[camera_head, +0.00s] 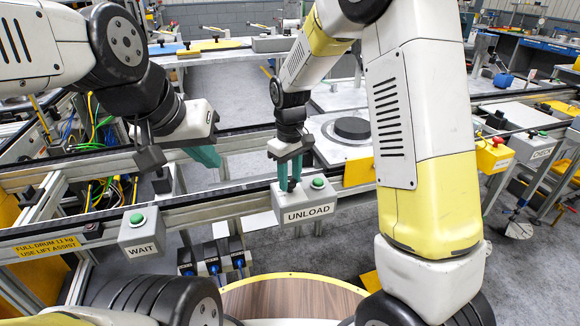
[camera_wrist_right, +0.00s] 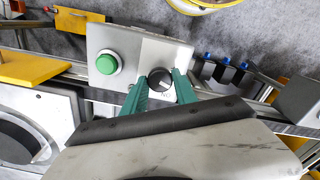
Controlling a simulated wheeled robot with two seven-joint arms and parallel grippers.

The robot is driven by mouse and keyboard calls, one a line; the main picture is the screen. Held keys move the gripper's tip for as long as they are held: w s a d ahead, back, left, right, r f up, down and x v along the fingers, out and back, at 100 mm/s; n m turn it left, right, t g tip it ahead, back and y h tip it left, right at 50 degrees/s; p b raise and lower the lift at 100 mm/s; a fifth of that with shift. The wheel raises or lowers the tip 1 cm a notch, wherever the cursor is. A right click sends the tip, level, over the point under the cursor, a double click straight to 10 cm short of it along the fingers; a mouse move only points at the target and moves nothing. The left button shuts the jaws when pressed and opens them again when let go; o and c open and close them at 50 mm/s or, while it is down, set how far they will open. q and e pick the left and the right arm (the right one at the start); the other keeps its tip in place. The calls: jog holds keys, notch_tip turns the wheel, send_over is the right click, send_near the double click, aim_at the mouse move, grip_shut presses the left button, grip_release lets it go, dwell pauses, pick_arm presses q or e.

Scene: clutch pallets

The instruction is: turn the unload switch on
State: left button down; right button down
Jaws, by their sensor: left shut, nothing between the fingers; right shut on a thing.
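The unload switch is a black rotary knob (camera_wrist_right: 159,81) on a grey box labelled UNLOAD (camera_head: 307,209), next to a green button (camera_head: 318,183). In the right wrist view the box (camera_wrist_right: 125,42) and its green button (camera_wrist_right: 106,64) show plainly. My right gripper (camera_head: 290,178), with teal fingers, points down at the box and is shut on the knob, one finger on each side. My left gripper (camera_head: 206,157) is shut and empty, above the rail to the left, well apart from the box.
A grey WAIT box (camera_head: 140,236) with a green button is on the same rail at the left. A CHECK box (camera_head: 537,150) and a yellow box with a red button (camera_head: 494,153) are at the right. A dark round disc (camera_head: 352,129) lies on a plate behind the rail.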

aim_at(290, 181)
jog(key=m, duration=0.4)
jog(key=shift+m, duration=2.2)
jog(key=c, duration=1)
grip_release()
jog(key=shift+o, duration=0.2)
jog(key=shift+r, duration=0.15)
notch_tip(290, 181, up, 8)
jog(key=shift+f, duration=0.2)
